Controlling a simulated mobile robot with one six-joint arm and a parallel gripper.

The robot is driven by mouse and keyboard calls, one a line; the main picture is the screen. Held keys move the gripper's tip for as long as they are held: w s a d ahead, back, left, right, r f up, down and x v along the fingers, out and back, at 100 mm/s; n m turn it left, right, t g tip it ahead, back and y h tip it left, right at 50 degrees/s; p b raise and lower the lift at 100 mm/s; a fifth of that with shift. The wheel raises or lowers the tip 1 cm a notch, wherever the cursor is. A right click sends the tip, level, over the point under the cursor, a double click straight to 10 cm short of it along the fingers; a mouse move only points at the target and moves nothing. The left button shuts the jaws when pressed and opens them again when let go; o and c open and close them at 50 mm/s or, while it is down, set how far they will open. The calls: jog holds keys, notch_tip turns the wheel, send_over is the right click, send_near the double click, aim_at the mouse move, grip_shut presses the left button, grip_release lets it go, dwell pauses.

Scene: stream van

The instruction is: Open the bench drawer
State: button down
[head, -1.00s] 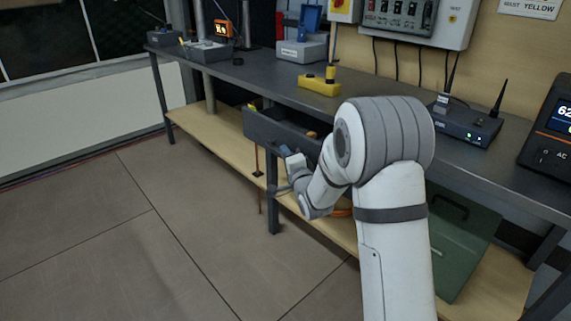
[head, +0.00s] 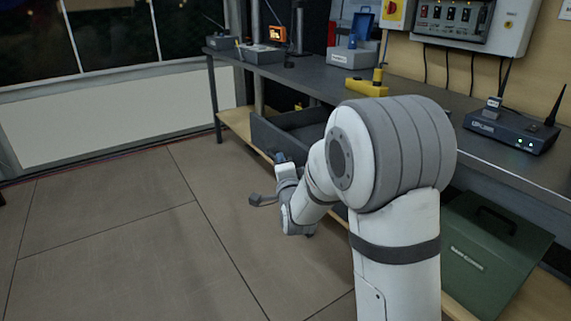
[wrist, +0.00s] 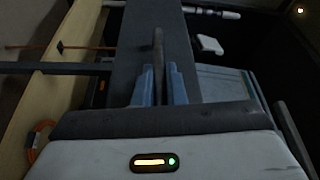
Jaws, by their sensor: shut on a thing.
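The bench drawer (head: 272,136) is pulled out from under the dark workbench in the head view, with part of its inside showing. My arm hides its right side. In the wrist view the drawer's dark front (wrist: 122,62) runs up the picture, with its handle (wrist: 158,52) standing out from it. My gripper (wrist: 157,88) has its two bluish fingers shut on the handle, one on each side. In the head view my gripper is mostly hidden by my own wrist.
The bench top (head: 330,80) holds a yellow tool (head: 366,88) and a radio box (head: 510,130). A green case (head: 492,250) stands on the lower wooden shelf (head: 238,122). The floor (head: 120,240) in front is clear. A white item (wrist: 210,44) lies inside the drawer.

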jog(key=shift+w+r, duration=0.1)
jog(key=shift+r, duration=0.05)
jog(key=c, duration=1.8)
grip_release()
jog(key=shift+w+d, duration=0.1)
jog(key=shift+w, duration=0.05)
jog(key=o, duration=0.3)
jog(key=s+p, duration=0.1)
jog(key=s, duration=0.7)
jog(key=shift+d+f+p, duration=0.3)
jog(key=shift+d+f, duration=0.1)
jog(key=shift+f, duration=0.05)
